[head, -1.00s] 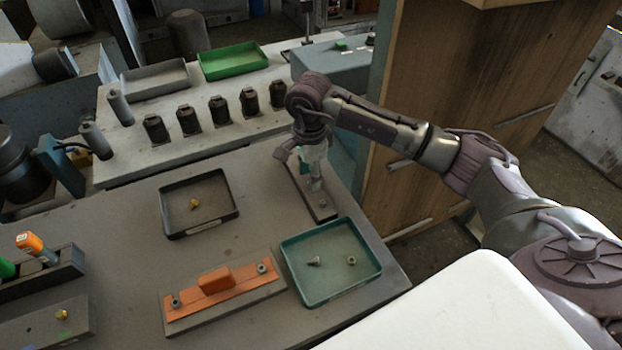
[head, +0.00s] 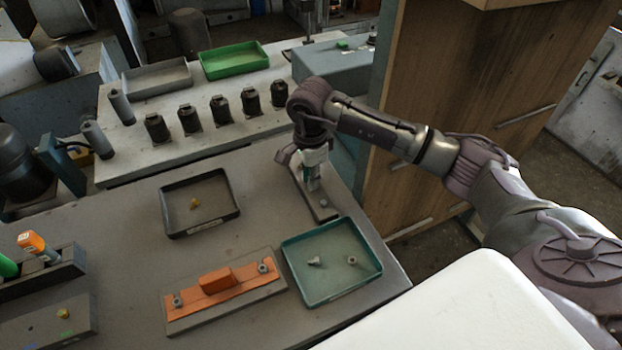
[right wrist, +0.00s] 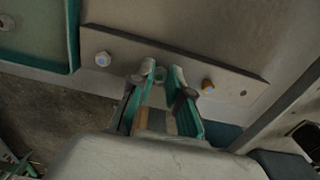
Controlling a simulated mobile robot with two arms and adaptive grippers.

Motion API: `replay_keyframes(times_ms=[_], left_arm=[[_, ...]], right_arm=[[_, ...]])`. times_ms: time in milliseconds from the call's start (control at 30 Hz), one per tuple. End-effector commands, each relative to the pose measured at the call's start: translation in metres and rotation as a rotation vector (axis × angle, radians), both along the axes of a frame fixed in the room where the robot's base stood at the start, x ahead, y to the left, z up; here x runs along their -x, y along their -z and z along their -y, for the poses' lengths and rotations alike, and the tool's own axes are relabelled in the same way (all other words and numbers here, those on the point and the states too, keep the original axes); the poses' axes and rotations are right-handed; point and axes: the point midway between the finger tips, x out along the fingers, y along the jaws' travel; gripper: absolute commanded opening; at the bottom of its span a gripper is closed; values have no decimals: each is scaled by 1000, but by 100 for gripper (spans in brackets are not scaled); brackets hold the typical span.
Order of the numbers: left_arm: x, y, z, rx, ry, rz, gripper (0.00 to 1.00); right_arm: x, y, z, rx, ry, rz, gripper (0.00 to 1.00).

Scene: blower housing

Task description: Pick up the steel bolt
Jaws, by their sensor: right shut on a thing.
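My right gripper (head: 314,188) is low over a narrow grey plate (head: 305,190) at the right of the table. In the right wrist view my right gripper (right wrist: 163,75) has its fingertips shut around a small greyish thing (right wrist: 160,74), which looks like a steel bolt and is mostly hidden. A pale steel bolt (right wrist: 102,59) stands to the left on the same plate, apart from the fingers. It also shows in the head view (head: 323,204). A brass-coloured bolt (right wrist: 208,86) stands just right of the fingers. My left gripper is not in view.
A teal tray (head: 290,281) with two small steel parts lies in front of the plate. A dark tray (head: 170,220) with a yellow piece is to its left. An orange fixture (head: 240,282) is at the front. A wooden cabinet (head: 470,90) stands close on the right.

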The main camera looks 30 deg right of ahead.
Motion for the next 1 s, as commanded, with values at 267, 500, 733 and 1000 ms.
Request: replay_keyframes(times_ms=[267,500,733,1000], left_arm=[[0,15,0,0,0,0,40],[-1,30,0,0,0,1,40],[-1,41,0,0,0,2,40],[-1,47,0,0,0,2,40]], right_arm=[[-2,-31,0,-1,-1,7,0],[34,-62,27,2,1,4,0],[68,-87,50,1,2,4,0],[90,-105,65,0,1,2,0]])
